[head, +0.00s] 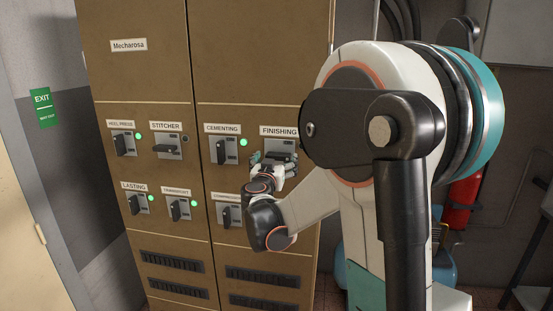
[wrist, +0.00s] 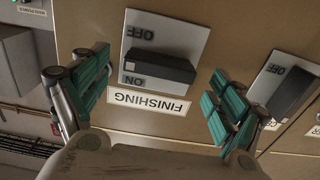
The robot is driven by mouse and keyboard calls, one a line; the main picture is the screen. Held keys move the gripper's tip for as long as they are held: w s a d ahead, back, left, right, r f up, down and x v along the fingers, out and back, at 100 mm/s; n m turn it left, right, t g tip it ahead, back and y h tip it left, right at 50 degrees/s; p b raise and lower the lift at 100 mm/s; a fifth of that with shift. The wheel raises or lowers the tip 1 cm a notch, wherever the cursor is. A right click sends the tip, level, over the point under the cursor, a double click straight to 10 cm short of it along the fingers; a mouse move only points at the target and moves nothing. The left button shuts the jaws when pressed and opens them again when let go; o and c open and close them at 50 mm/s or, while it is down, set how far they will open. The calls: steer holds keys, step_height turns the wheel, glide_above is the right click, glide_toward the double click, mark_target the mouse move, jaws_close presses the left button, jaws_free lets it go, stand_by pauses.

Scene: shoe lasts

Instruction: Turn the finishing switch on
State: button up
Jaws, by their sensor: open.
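The finishing switch (head: 283,146) is at the upper right of the cabinet's switches in the head view, largely hidden by my gripper (head: 274,165). In the wrist view the finishing switch (wrist: 158,68) is a black handle lying horizontally across a grey plate with upside-down OFF and ON marks. The FINISHING label (wrist: 150,101) is beside the plate. My gripper (wrist: 160,78) is open, with one teal finger on each side of the handle and visible gaps to it. Whether the fingertips touch the plate cannot be told. The finishing lamp is not visible.
The tan cabinet (head: 150,80) carries several other switches. The cementing switch (head: 221,150) is close at left, upright beside a green lamp (head: 243,142). The stitcher switch (head: 166,148) lies horizontal beside a dark lamp. A red extinguisher (head: 461,205) stands behind my arm.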

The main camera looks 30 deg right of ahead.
mark_target(277, 158)
steer(key=shift+x, duration=1.65)
steer(key=c, duration=1.1)
